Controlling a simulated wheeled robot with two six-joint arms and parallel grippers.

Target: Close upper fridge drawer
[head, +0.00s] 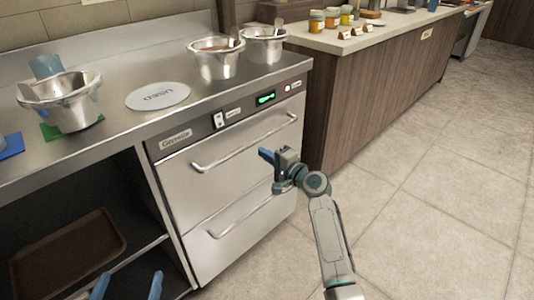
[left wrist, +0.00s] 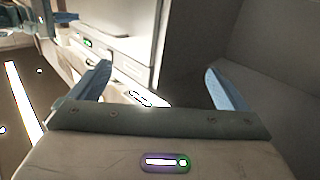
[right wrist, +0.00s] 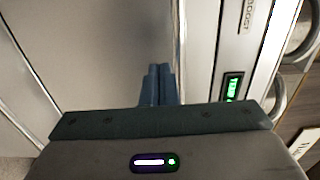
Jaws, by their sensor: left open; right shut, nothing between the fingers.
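The steel fridge under the counter has an upper drawer (head: 230,170) with a bar handle (head: 245,145) and a lower drawer (head: 245,232) with its own handle. The upper drawer's front looks flush or nearly flush; I cannot tell whether a small gap remains. My right gripper (head: 268,155) is shut and empty, in front of the upper drawer's right part. In the right wrist view its fingertips (right wrist: 160,72) point at the grey front; contact cannot be told. My left gripper (head: 128,286) is open and empty, low before the open shelf left of the fridge. Its fingers (left wrist: 158,85) are spread in the left wrist view.
A control panel with a green display (head: 265,98) runs above the drawers. A brown tray (head: 65,258) lies on the shelf. The tiled floor (head: 440,190) at right is clear.

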